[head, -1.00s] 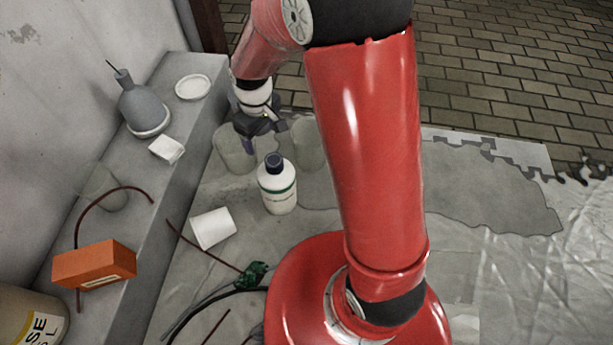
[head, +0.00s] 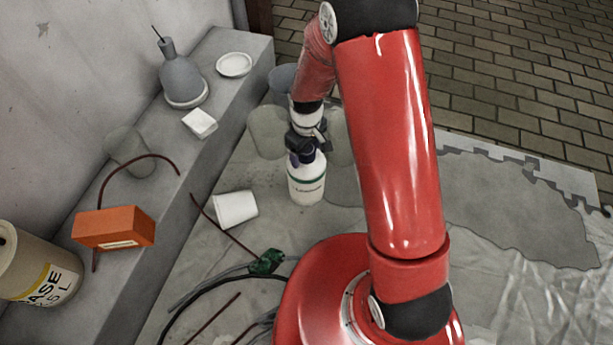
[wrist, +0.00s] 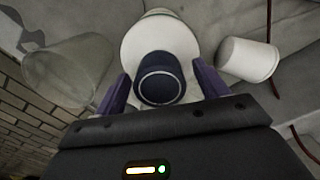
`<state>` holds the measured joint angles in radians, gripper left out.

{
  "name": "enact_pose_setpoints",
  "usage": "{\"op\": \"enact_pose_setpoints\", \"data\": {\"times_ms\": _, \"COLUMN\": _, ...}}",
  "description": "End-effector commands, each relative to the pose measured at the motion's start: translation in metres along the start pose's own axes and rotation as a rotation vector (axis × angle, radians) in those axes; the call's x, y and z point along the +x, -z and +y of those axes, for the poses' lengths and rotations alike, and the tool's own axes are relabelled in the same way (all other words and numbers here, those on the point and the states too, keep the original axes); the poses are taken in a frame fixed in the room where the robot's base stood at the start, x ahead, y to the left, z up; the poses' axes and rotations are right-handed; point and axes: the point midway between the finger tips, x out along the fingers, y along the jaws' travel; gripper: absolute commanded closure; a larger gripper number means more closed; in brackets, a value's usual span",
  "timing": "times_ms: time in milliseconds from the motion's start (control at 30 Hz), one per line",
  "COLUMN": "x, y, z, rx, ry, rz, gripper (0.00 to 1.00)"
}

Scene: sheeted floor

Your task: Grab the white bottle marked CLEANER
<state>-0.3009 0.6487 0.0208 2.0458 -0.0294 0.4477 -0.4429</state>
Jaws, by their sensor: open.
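The white bottle (head: 306,184) with a dark cap and a green band stands upright on the sheeted floor. The small lettering on its label is hard to read. My gripper (head: 307,157) is at the bottle's top, with its fingers beside the cap. In the wrist view my gripper (wrist: 160,93) is open, one purple finger on each side of the dark cap (wrist: 160,78). The bottle's white shoulder (wrist: 150,42) shows beyond the cap. Whether the fingers touch the cap, I cannot tell.
A white cup (head: 235,209) lies tipped left of the bottle, and it also shows in the wrist view (wrist: 247,60). Clear cups (head: 267,132) stand behind it. A ledge (head: 185,150) on the left holds an orange box (head: 114,228). Cables and a green part (head: 267,262) lie in front.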

Motion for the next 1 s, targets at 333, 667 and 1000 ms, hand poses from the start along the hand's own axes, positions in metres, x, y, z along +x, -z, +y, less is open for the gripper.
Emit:
{"op": "enact_pose_setpoints", "data": {"times_ms": 333, "x": -0.0006, "y": 0.0001, "z": 0.0001, "rx": 0.001, "ry": 0.000, "rz": 0.000, "gripper": 0.49}}
{"op": "enact_pose_setpoints", "data": {"times_ms": 667, "x": -0.0007, "y": 0.0001, "z": 0.0001, "rx": 0.001, "ry": 0.000, "rz": 0.000, "gripper": 0.93}}
{"op": "enact_pose_setpoints", "data": {"times_ms": 1000, "x": -0.0018, "y": 0.0008, "z": 0.0004, "rx": 0.001, "ry": -0.001, "rz": 0.002, "gripper": 1.00}}
